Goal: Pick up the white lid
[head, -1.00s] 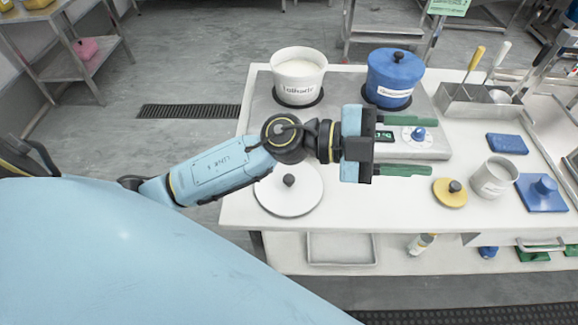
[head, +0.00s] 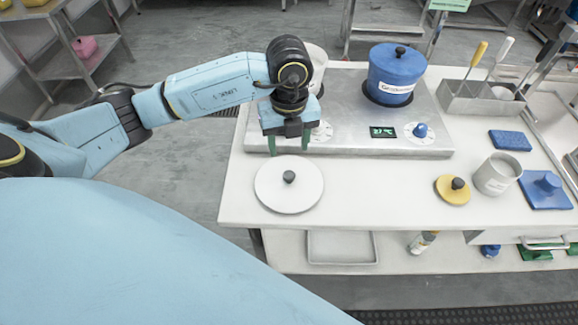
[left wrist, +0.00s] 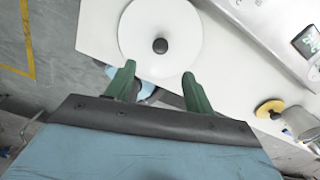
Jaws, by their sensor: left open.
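The white lid (head: 274,190) lies flat near the left end of the white table, with a dark round knob (head: 289,176) on top. In the left wrist view the white lid (left wrist: 180,30) is just beyond the fingertips, its dark knob (left wrist: 160,46) roughly in line with the gap between them. My left gripper (head: 288,148) is open and empty, its green fingers pointing down above the table, behind the lid in the head view. It also shows in the left wrist view (left wrist: 158,80). My right gripper is not in view.
The white pot (head: 314,58) on the steel stove (head: 400,140) is mostly hidden behind my left arm. A blue pot (head: 396,72) stands beside it.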

